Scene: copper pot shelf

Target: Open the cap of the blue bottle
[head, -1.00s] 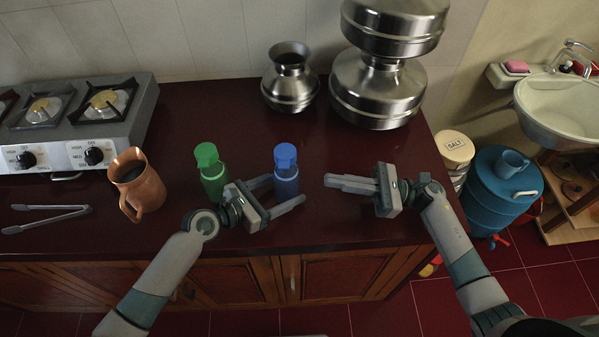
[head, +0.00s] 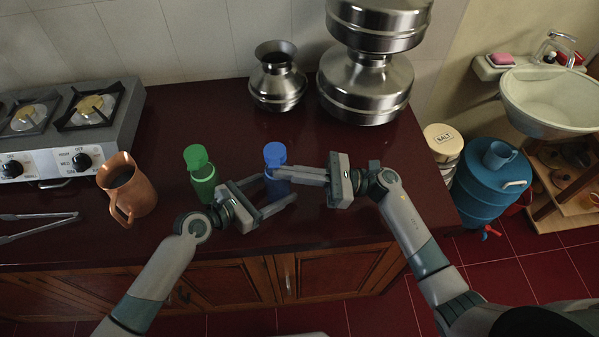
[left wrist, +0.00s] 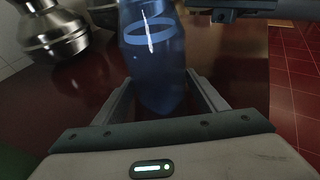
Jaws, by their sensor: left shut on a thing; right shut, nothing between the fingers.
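The blue bottle (head: 276,186) stands upright on the dark red counter, with its lighter blue cap (head: 274,153) on top. My left gripper (head: 279,189) is shut on the bottle's body from the front left. In the left wrist view the bottle (left wrist: 153,55) shows between the two fingers, its cap out of frame. My right gripper (head: 278,174) is shut and empty. Its fingers point left, at the bottle's upper part just below the cap in the head view; I cannot tell whether they touch it. Part of it also shows at the left wrist view's top right (left wrist: 235,12).
A green bottle (head: 203,180) stands close left of my left gripper. A copper jug (head: 130,190), tongs (head: 38,226) and a stove (head: 70,130) are further left. A metal pot (head: 277,82) and stacked large pots (head: 366,88) stand behind. The counter's right part is clear.

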